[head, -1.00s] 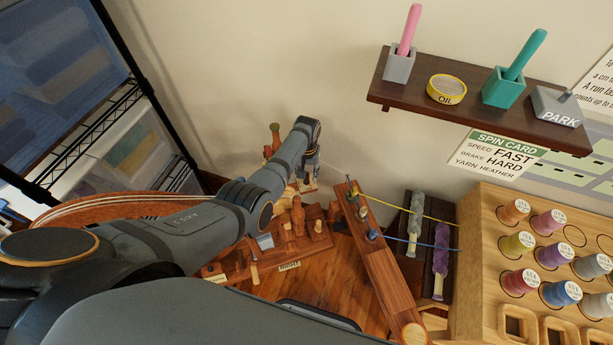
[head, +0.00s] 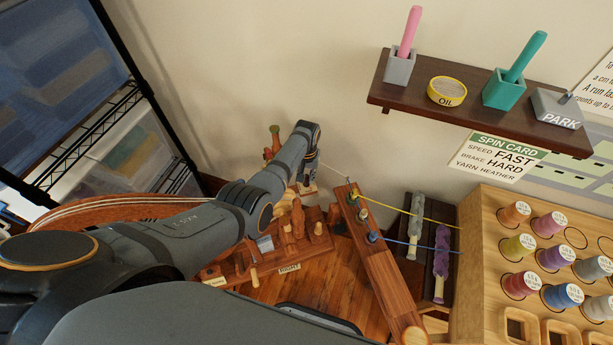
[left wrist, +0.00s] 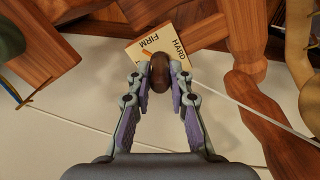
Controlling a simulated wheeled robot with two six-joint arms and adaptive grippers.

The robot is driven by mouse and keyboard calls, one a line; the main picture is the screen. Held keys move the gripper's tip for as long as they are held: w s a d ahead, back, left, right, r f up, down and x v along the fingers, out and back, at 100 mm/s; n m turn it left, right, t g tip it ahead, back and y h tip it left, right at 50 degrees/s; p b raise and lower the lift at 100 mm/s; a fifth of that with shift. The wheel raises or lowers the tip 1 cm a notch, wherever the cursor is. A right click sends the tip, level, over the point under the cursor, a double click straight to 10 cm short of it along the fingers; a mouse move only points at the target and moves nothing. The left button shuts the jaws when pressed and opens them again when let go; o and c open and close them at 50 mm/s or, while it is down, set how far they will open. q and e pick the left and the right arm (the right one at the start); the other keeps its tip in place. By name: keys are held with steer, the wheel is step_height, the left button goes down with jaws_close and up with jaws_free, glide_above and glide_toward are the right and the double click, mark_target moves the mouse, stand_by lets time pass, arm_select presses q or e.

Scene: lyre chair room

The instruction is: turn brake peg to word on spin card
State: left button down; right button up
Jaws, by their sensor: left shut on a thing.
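The brake peg (left wrist: 160,72) is a dark brown rounded knob in the left wrist view. My left gripper (left wrist: 160,80) is shut on it, one finger on each side. An orange pointer (left wrist: 147,54) sticks out from the peg up and left, by the word FIRM on a cream label (left wrist: 165,38). The word HARD is to the right of it; the rest of the label is hidden behind the peg. In the head view the spin card (head: 495,157) on the wall reads speed FAST, brake HARD, yarn HEATHER. My left gripper (head: 308,172) is partly hidden there behind its arm.
A wooden spinning wheel base (head: 290,250) stands around the gripper. A shelf (head: 470,110) holds pink and green handled tools, an oil tin and a PARK block. A spool rack (head: 485,250) stands at right. White strings cross near the peg.

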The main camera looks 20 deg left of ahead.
arm_select(q)
steer(key=shift+m+p, duration=0.35)
steer(key=shift+m, duration=0.85)
steer(key=m, duration=0.3)
steer(key=shift+m+p, duration=0.3)
steer(key=shift+p, duration=0.05)
steer(key=m, duration=0.4)
steer(key=shift+m+p, duration=0.3)
steer(key=shift+m, duration=0.4)
steer(key=c, duration=1.2)
jaws_free()
